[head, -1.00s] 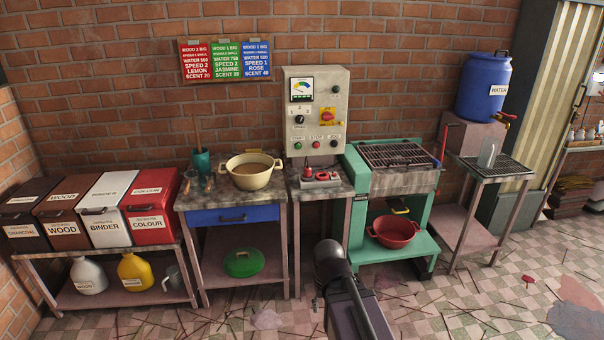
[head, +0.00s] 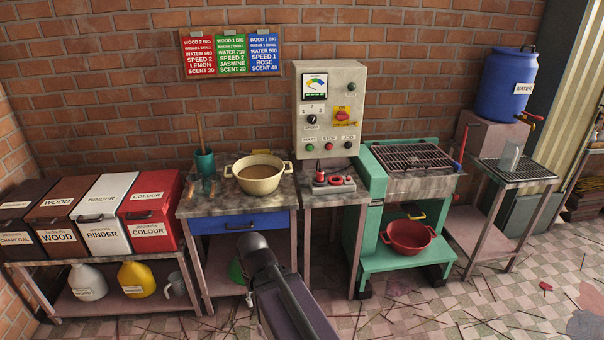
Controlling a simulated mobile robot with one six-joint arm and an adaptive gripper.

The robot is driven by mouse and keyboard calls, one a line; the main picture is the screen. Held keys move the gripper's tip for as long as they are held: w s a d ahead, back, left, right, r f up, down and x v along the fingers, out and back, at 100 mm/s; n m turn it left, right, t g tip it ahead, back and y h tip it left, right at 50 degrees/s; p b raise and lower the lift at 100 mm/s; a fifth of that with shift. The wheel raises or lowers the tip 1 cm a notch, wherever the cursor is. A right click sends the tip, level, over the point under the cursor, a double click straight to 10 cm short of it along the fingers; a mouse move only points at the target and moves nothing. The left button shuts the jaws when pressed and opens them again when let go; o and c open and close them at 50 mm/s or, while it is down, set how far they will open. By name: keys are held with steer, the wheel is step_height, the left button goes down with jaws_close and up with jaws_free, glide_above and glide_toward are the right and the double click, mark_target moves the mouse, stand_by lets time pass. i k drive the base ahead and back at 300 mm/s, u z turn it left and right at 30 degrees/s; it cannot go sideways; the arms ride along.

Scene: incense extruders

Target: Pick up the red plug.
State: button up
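Small red parts (head: 320,170) stand on a dark grey block on the narrow table under the control panel. One is upright at the left, and a flatter red piece (head: 342,181) lies to its right. A small red object (head: 545,287) also lies on the tiled floor at the right. I cannot tell from this view which of these is the red plug. My dark arm reaches in from the bottom middle, in front of the tables. My gripper is not visible, so its state does not show.
A cream pot (head: 260,185) stands on the table with the blue drawer (head: 215,222). The control panel (head: 312,144) rises behind the narrow table. A green stand (head: 375,245) holds a red basin (head: 407,240). Thin sticks litter the floor, which is otherwise open at the right.

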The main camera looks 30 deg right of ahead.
mark_target(320, 172)
steer(key=z, duration=0.05)
steer(key=i, duration=1.45)
steer(key=z, duration=0.65)
